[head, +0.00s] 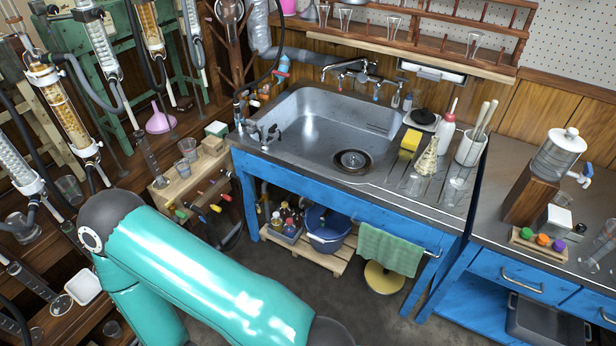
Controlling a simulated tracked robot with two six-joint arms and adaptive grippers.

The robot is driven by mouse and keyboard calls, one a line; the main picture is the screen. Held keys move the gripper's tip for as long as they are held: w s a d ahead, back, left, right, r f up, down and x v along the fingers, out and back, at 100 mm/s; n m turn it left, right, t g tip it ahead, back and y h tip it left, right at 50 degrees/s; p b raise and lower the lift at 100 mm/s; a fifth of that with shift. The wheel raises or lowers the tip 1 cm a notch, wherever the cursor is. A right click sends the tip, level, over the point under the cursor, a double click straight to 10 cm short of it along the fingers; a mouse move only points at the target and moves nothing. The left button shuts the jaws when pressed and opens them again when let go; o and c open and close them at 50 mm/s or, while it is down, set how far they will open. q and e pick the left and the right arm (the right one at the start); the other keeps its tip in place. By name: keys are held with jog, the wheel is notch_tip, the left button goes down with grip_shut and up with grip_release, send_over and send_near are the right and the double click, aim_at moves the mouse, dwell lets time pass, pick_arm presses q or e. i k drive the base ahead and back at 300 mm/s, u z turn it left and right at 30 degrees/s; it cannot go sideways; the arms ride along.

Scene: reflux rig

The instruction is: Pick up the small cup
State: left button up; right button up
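Several small clear cup-like vessels are in view, and I cannot tell which one is the small cup. Two clear beakers, one upper (187,150) and one lower (182,168), stand on a small wooden stand (205,178) left of the sink. A clear glass (412,184) is on the drainboard right of the sink. Another clear glass (393,26) is on the wooden shelf above the sink. A teal arm link of mine crosses the lower left. Neither gripper is in view, so their state and hold are hidden.
A steel sink (310,122) sits in a blue bench. Tall glass columns (62,110) and hoses crowd the left side. A blue drawer bench (510,275) stands at the right, with a dispenser (558,155) on it.

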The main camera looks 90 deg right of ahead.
aim_at(453, 194)
jog(key=u, duration=0.35)
jog(key=i, duration=0.55)
jog(key=z, duration=1.45)
jog(key=i, duration=0.15)
jog(key=z, duration=2.35)
jog(key=k, duration=0.55)
jog(key=z, duration=0.25)
jog(key=i, duration=1.6)
jog(key=u, duration=0.3)
